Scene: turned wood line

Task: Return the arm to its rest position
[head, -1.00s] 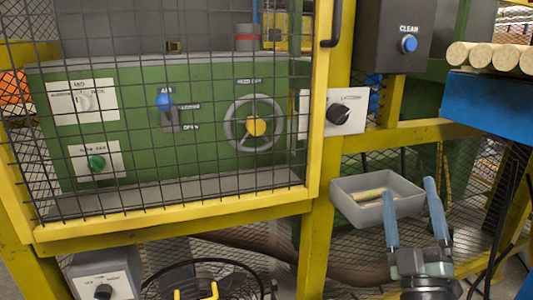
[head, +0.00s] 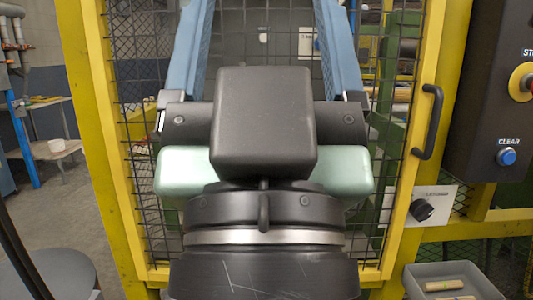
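My gripper (head: 264,45) is raised large in the middle of the head view, in front of the mesh door (head: 130,110) with its yellow frame. Its two blue fingers stand wide apart and point upward; their tips run to or past the top edge of the picture. Nothing shows held between them. The black wrist and pale green housing fill the centre below and hide much of what is behind.
At the right are a black handle (head: 430,122), a dark box with a blue CLEAR button (head: 507,157), and a black knob (head: 422,210). A grey tray (head: 484,276) with wood pieces is at the lower right. Floor shows at the left.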

